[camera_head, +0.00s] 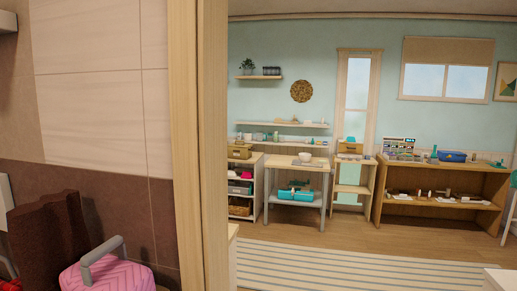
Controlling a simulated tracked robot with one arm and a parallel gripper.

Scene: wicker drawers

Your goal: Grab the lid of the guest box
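I cannot tell which thing is the guest box or its lid. Across the room, a brown box (240,152) stands on top of a white open shelf unit (257,190). A smaller tan box (350,147) stands on a narrow unit to its right. A blue box (452,156) sits on the long wooden shelf at the right. All are far off and small. My gripper does not show in this view.
A wooden post (203,150) stands close, left of centre. Left of it are a tiled wall (100,100) and a pink ridged object (110,275) with a grey handle. A table (297,165) stands at the back. The striped rug (350,265) is clear.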

